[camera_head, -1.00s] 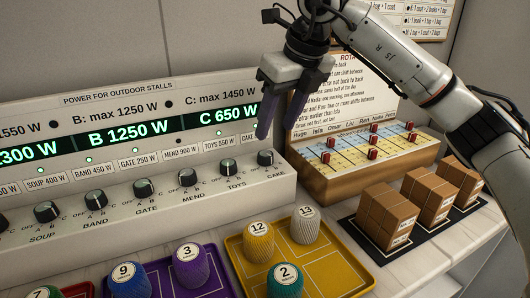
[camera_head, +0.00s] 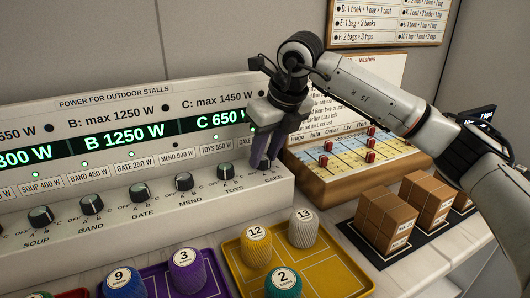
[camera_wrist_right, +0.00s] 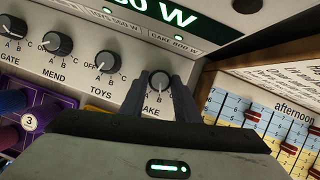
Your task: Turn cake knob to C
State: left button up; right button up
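The cake knob (camera_wrist_right: 159,80) is a dark round knob at the right end of the panel's knob row, above the label CAKE. In the head view it is mostly hidden behind my right gripper (camera_head: 263,165). My right gripper's two dark fingers point at the panel, and in the right wrist view (camera_wrist_right: 160,88) they stand apart, one on each side of the cake knob. I cannot tell whether they touch it. The knob's exact pointer direction is too small to read. The display for C (camera_head: 220,119) reads 650 W. My left gripper is not in view.
The toys knob (camera_head: 226,171) is just left of my right gripper. A wooden rota board (camera_head: 345,174) with red pegs stands to the right. A yellow tray (camera_head: 330,268) with numbered spools lies below. Brown boxes (camera_head: 385,217) stand at the right.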

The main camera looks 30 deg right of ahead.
jog(key=c, duration=0.4)
jog(key=shift+r+n, duration=0.1)
jog(key=shift+n, duration=0.2)
jog(key=n+y+p, duration=0.1)
jog(key=n+p, duration=0.2)
jog(key=n, duration=0.1)
jog(key=shift+d+r+y, duration=0.1)
jog(key=shift+d+y, duration=0.05)
jog(key=shift+y, duration=0.25)
jog(key=n+g+p, duration=0.1)
jog(key=n+p, duration=0.1)
jog(key=shift+w+n+y, duration=0.1)
jog(key=shift+n+y, duration=0.2)
jog(key=shift+y, duration=0.1)
jog(key=shift+n+p, duration=0.3)
jog(key=shift+d, duration=0.1)
jog(key=o, duration=1)
